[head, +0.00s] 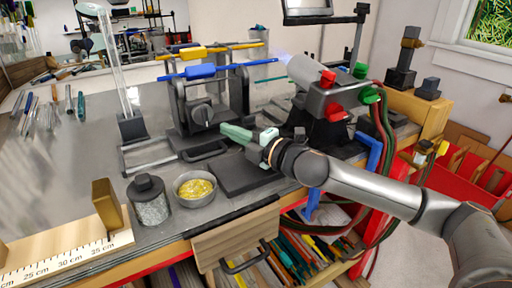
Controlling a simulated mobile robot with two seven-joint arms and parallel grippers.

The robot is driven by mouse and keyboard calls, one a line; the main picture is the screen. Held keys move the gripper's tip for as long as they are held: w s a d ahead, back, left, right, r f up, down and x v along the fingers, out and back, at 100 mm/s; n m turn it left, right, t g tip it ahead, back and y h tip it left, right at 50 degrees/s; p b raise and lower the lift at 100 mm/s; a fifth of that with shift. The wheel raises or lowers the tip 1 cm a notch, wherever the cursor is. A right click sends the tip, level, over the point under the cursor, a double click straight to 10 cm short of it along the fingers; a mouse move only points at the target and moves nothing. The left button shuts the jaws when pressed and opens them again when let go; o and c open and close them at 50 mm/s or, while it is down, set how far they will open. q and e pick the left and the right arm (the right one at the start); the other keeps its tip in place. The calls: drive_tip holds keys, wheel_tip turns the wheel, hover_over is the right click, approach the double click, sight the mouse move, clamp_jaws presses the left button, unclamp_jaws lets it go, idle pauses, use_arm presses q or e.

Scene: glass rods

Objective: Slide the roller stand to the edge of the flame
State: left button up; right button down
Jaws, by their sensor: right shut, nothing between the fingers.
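The dark roller stand (179,104) stands on the metal bench, with a round knob on its front and a black handle (206,151) low at the front. A blue rod (232,66) and a yellow rod (225,47) lie level across its top. The torch (306,72) is just right of the stand, and a faint bluish flame (284,57) shows at its left end, close to the right tip of the blue rod. My right gripper (227,131) has pale green fingers, shut and empty, at the stand's front right. I cannot tell whether they touch it. My left gripper is out of view.
A dark flat pad (243,180) lies below my right gripper. A bowl of yellow bits (196,189), a lidded jar (150,203) and a wooden ruler (65,254) are at the front left. A holder with upright clear rods (131,126) stands left of the stand.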

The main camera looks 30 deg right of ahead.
drive_tip(key=s, duration=0.1)
drive_tip(key=s+b, duration=0.2)
drive_tip(key=shift+d+f, duration=0.25)
drive_tip(key=shift+f, duration=0.1)
drive_tip(key=b+v, duration=0.1)
drive_tip(key=b, duration=0.1)
drive_tip(key=b+v, duration=0.3)
drive_tip(key=b, duration=0.1)
drive_tip(key=shift+s+d, duration=0.3)
drive_tip(key=shift+d, duration=0.1)
drive_tip(key=shift+s+d+b, duration=0.2)
drive_tip(key=shift+b, duration=0.35)
drive_tip(key=shift+s+b, duration=0.25)
drive_tip(key=shift+b, duration=0.35)
drive_tip(key=shift+s+d+r+b, duration=0.1)
drive_tip(key=shift+s+b, duration=0.05)
drive_tip(key=shift+b, duration=0.25)
drive_tip(key=shift+s+r+b, duration=0.15)
drive_tip(key=shift+s+b, duration=0.25)
drive_tip(key=shift+b, duration=0.2)
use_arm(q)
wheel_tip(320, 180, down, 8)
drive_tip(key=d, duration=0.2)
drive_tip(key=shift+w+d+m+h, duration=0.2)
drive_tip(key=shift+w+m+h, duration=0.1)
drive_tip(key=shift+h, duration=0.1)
use_arm(e)
drive_tip(key=shift+r, duration=0.1)
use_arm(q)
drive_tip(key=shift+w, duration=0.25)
